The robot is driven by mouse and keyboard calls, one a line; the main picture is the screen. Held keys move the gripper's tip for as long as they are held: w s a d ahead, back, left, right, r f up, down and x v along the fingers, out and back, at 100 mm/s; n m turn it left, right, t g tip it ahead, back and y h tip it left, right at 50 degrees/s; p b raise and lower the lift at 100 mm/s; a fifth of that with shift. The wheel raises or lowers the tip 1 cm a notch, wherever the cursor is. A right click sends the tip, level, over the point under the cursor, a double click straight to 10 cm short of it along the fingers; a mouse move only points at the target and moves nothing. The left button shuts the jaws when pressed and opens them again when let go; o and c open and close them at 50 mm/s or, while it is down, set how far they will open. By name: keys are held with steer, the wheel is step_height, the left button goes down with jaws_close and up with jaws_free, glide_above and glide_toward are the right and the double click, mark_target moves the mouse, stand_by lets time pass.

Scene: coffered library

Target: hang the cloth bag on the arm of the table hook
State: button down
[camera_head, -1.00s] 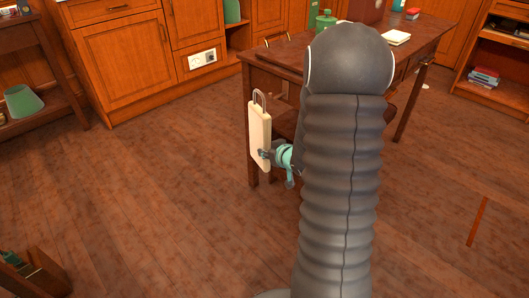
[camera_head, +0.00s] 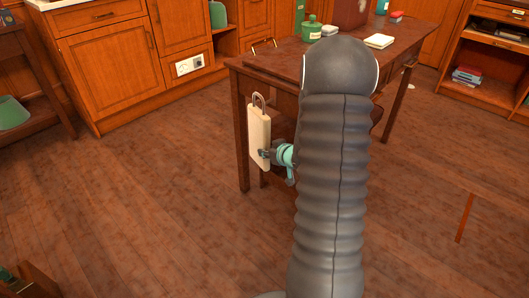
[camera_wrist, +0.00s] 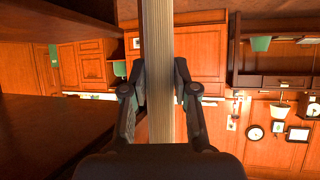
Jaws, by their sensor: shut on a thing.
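The cloth bag (camera_head: 259,139) is a flat cream slab with a loop handle on top. It hangs upright in the air in front of the table's left end in the head view. My gripper (camera_head: 265,154) is shut on the bag's lower part. In the wrist view the bag (camera_wrist: 158,60) shows edge-on as a ribbed beige strip between the two fingers of my gripper (camera_wrist: 160,85). A thin brass-coloured piece (camera_head: 263,46) shows at the table's far left edge; I cannot tell whether it is the table hook.
The dark wooden table (camera_head: 260,65) stands behind the bag, partly hidden by my arm. A green bottle (camera_head: 312,31), a white block (camera_head: 380,41) and a brown box (camera_head: 351,15) stand on it. Cabinets (camera_head: 110,70) line the back.

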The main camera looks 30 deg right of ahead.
steer(key=shift+w+d+f+b, duration=0.25)
steer(key=shift+w+d+f, duration=0.05)
steer(key=shift+d+f, duration=0.45)
steer(key=shift+w+d+f+b, duration=0.25)
steer(key=shift+d+f, duration=0.4)
steer(key=shift+d, duration=0.1)
steer(key=c, duration=0.8)
jaws_free()
steer(key=a+v, duration=0.1)
steer(key=v, duration=1.1)
steer(key=shift+d, duration=0.5)
